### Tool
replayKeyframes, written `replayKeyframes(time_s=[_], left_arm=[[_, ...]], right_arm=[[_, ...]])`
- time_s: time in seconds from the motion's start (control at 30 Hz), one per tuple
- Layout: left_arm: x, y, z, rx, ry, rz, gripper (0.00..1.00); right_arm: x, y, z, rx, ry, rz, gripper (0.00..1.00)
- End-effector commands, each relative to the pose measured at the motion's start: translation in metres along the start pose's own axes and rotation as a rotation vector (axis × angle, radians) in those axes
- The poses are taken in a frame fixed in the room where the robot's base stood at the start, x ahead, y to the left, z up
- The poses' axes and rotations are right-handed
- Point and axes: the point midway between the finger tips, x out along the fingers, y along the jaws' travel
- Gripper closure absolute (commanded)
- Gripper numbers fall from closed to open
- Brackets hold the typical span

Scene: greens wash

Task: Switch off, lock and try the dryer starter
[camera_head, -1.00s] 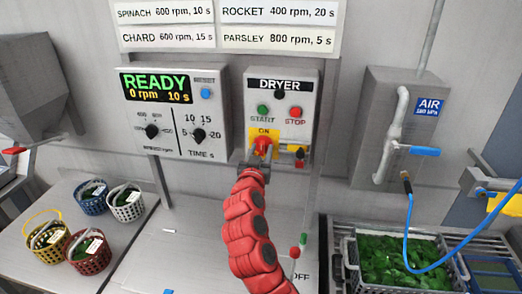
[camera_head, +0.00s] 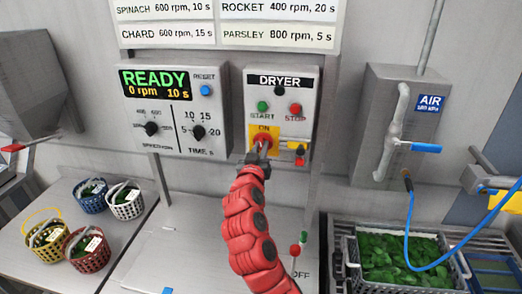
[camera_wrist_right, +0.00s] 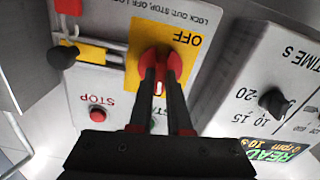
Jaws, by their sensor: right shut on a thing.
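The dryer starter (camera_head: 308,88) is a grey wall box with a green START button (camera_head: 262,106), a red STOP button (camera_head: 295,109) and a red rotary handle (camera_head: 266,137) on a yellow plate. My right gripper (camera_head: 261,155) is shut on this handle; the right wrist view shows both fingers (camera_wrist_right: 163,92) around it, upside down. The handle's white mark (camera_wrist_right: 158,87) points away from the OFF label. A yellow bar (camera_head: 293,145) sits right of the plate, with a red padlock-like piece (camera_head: 300,158) below it. My left gripper is not in view.
A control panel (camera_head: 219,125) reading READY, 0 rpm, 10 s is left of the starter. Several baskets stand on the left table (camera_head: 30,265). An air valve box (camera_head: 370,100) and a crate of greens (camera_head: 350,255) are at the right.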

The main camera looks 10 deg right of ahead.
Motion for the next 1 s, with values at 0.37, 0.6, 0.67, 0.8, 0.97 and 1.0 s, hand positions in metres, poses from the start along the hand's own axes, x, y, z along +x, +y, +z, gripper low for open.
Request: replayKeyframes(time_s=[0.37, 0.6, 0.67, 0.8, 0.97, 1.0], left_arm=[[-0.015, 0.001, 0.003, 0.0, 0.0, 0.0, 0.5], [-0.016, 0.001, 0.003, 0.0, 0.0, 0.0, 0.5], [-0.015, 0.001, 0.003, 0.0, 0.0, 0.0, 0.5], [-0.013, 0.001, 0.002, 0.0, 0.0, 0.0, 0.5], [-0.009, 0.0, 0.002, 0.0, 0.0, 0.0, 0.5], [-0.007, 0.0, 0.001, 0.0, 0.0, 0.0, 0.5]], right_arm=[[0.0, -0.002, 0.0, -0.335, 0.002, 0.002, 1.0], [0.0, -0.003, 0.0, -0.565, 0.002, 0.001, 1.0], [0.0, -0.003, 0.0, -0.623, 0.002, 0.001, 1.0], [0.0, -0.003, 0.0, -0.756, 0.002, 0.0, 1.0], [0.0, -0.004, -0.001, -0.907, 0.002, 0.001, 1.0], [0.0, -0.004, -0.001, -0.945, 0.003, 0.001, 1.0]])
